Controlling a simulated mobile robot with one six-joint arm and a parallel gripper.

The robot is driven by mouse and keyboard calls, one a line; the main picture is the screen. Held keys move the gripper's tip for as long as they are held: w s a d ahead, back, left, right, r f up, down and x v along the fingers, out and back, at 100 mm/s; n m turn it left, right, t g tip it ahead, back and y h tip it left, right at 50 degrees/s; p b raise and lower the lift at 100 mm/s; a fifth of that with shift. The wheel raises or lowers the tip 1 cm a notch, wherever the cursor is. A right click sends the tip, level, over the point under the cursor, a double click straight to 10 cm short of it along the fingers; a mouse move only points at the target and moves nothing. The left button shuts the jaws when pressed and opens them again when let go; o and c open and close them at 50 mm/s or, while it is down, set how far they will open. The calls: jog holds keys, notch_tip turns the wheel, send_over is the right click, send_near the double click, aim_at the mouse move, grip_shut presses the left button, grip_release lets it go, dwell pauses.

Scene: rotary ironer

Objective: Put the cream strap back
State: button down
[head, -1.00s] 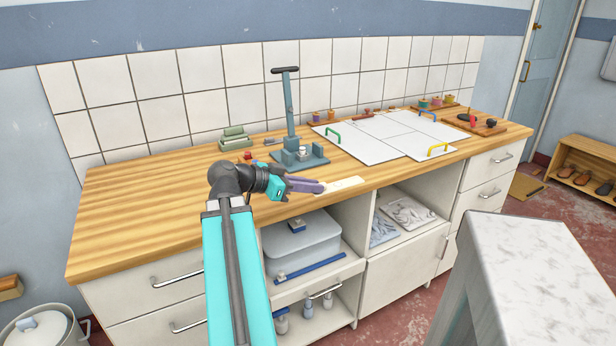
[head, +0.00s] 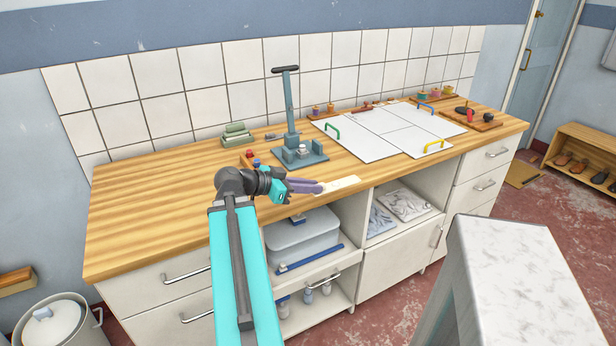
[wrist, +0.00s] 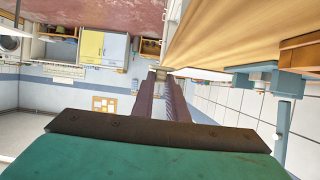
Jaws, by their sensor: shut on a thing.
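The cream strap (head: 343,184) is a pale, flat, narrow piece near the front edge of the wooden counter (head: 150,225). My gripper (head: 318,188) has purple fingers and is shut on the strap's left end. The strap points right from the fingertips. I cannot tell whether it touches the counter or hangs just above it. In the wrist view the fingers (wrist: 162,92) reach away from the camera, and only a small pale bit of the strap (wrist: 160,73) shows at their tips.
A blue-grey lever press (head: 300,155) stands behind my gripper. White boards (head: 385,135) with coloured handles lie to its right. A small wooden block with red and blue knobs (head: 250,160) is close behind my wrist. The counter's left part is clear. A marble-topped stand (head: 515,260) is at front right.

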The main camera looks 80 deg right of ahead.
jog(key=shift+r+p, duration=0.15)
jog(key=shift+p, duration=0.7)
jog(key=shift+w+d+f+p, duration=0.15)
jog(key=shift+w+d+p, duration=0.25)
jog(key=shift+d, duration=0.85)
jog(key=shift+w+d+f+p, duration=0.25)
jog(key=shift+w+d, duration=0.2)
jog(key=shift+d, duration=0.85)
jog(key=shift+w+d+f+p, duration=0.1)
jog(key=shift+w+d+p, duration=0.3)
jog(key=shift+d, duration=0.85)
jog(key=shift+f, duration=0.2)
jog(key=shift+f+p, duration=0.6)
jog(key=shift+f, duration=1)
jog(key=c, duration=1.7)
grip_release()
jog(key=shift+c, duration=0.2)
